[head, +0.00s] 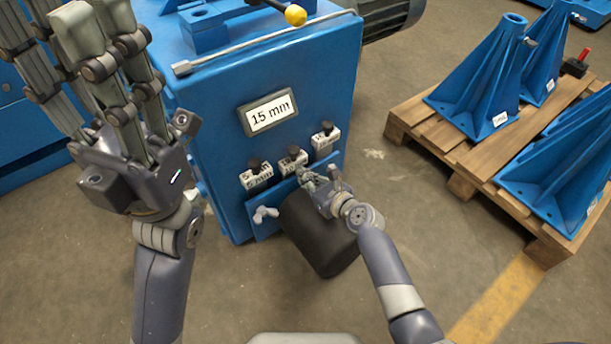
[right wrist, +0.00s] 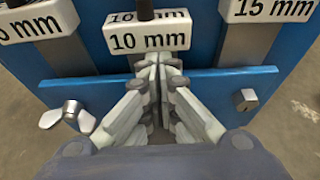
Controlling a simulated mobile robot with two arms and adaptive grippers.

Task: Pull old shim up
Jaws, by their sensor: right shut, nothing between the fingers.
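Three white shim tabs with black knobs sit on the front of a blue cabinet: a 5 mm tab (head: 257,178) at left, a 10 mm tab (head: 291,161) in the middle and a 15 mm tab (head: 325,139) at right. In the right wrist view the middle 10 mm tab (right wrist: 148,37) has a second 10 mm label close behind it. Which is the old shim is not marked. My right gripper (right wrist: 160,75) is shut and empty, its fingertips just below the middle tab. My left gripper (head: 85,45) is raised, open and empty, left of the cabinet.
A blue bar with a wing nut (head: 265,214) crosses below the tabs. A dark cylinder (head: 315,240) stands below my right gripper. A wooden pallet (head: 440,140) with blue brackets is at right. Floor between is clear.

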